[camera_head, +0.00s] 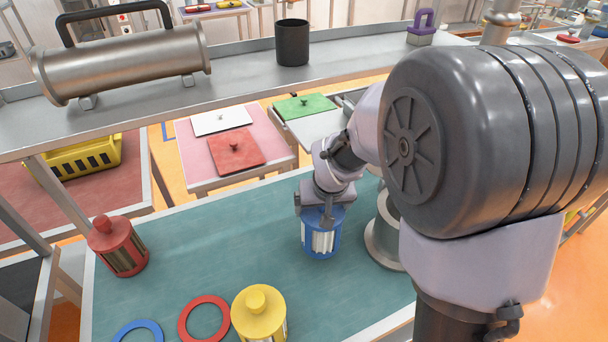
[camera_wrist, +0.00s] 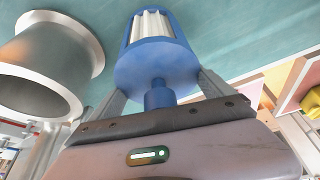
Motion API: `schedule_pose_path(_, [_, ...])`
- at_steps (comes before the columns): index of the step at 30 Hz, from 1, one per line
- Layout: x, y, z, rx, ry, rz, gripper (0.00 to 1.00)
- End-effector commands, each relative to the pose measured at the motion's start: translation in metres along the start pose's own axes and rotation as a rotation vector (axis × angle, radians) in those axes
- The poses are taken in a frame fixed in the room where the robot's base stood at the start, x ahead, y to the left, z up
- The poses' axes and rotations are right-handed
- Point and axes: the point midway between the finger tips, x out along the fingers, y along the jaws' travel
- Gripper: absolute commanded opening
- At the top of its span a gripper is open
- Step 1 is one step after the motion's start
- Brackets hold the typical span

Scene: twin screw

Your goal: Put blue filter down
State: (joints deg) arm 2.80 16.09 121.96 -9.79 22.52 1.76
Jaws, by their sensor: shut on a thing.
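The blue filter (camera_head: 321,236) is a blue cage with a white pleated core. It is upright, under my gripper (camera_head: 325,212), over the green table top (camera_head: 190,240). In the wrist view the filter (camera_wrist: 155,62) shows with its blue knob between the fingers of my gripper (camera_wrist: 158,95), which is shut on it. I cannot tell whether its base touches the table. A blue ring (camera_head: 139,330) lies at the table's front edge, partly cut off by the picture.
A grey metal cylinder (camera_head: 384,240) stands close right of the filter; its open flanged end (camera_wrist: 45,65) shows in the wrist view. A red filter (camera_head: 118,246), red ring (camera_head: 204,319) and yellow filter (camera_head: 260,315) are on the table. The table's middle left is clear.

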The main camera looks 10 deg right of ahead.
Motion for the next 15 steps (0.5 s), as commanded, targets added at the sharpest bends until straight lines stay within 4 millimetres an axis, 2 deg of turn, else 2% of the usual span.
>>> schedule_pose_path(3, [0.006, 0.003, -0.011, 0.0, 0.001, 0.0, 0.19])
schedule_pose_path(8, [0.039, 0.003, 0.003, -0.002, -0.002, 0.0, 0.19])
schedule_pose_path(15, [0.038, 0.003, 0.002, -0.001, 0.001, 0.0, 0.19])
